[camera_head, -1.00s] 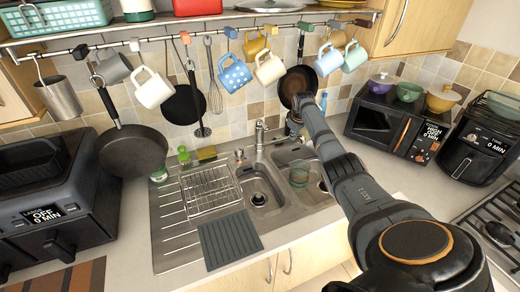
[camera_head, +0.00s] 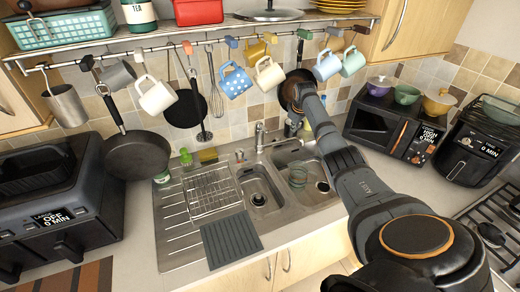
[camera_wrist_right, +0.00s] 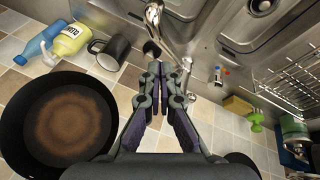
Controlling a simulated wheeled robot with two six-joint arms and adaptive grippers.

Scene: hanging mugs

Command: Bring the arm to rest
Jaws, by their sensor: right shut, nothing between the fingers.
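My right arm reaches across the sink from the lower right of the head view. Its gripper (camera_head: 293,128) is small there, near the wall behind the sink and partly hidden by the arm. In the right wrist view the gripper (camera_wrist_right: 170,72) is shut and empty, above the counter behind the sink. Several mugs hang from the rail, among them a white mug (camera_head: 157,96), a blue polka-dot mug (camera_head: 235,80), a cream mug (camera_head: 269,76) and a mint mug (camera_head: 352,61). My left gripper is out of view.
A hanging dark pan (camera_head: 291,92) is close to the right gripper; a pan also shows in the wrist view (camera_wrist_right: 62,118). A dark mug (camera_wrist_right: 113,50) and yellow bottle (camera_wrist_right: 72,40) stand near the tap (camera_wrist_right: 153,14). The drainer rack (camera_head: 210,192) is left of the sink.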

